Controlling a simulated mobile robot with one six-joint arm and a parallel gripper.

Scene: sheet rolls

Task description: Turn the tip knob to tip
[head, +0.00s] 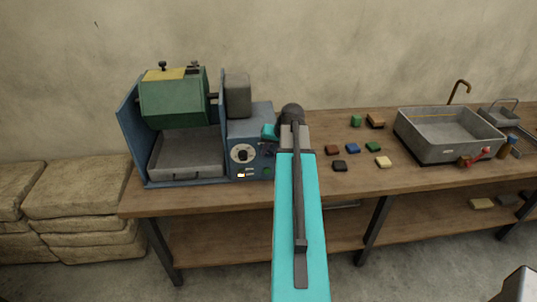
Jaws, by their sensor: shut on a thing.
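A tumbling machine stands on the left of the bench, with a green drum (174,98) in a blue frame over a grey tray (186,153). Its blue control box (232,129) carries a black knob on a pale round dial (243,154) and a small lit yellowish switch (241,175). My gripper (268,133) is at the right side of this box, right of and above the pale dial. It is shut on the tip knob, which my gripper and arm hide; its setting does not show.
Several small coloured blocks (352,148) lie on the bench (215,199) right of my arm. A grey basin (447,148) with a red-handled valve (474,157) stands further right. Stacked sacks (81,188) are at the left. A lower shelf (225,250) runs under the bench.

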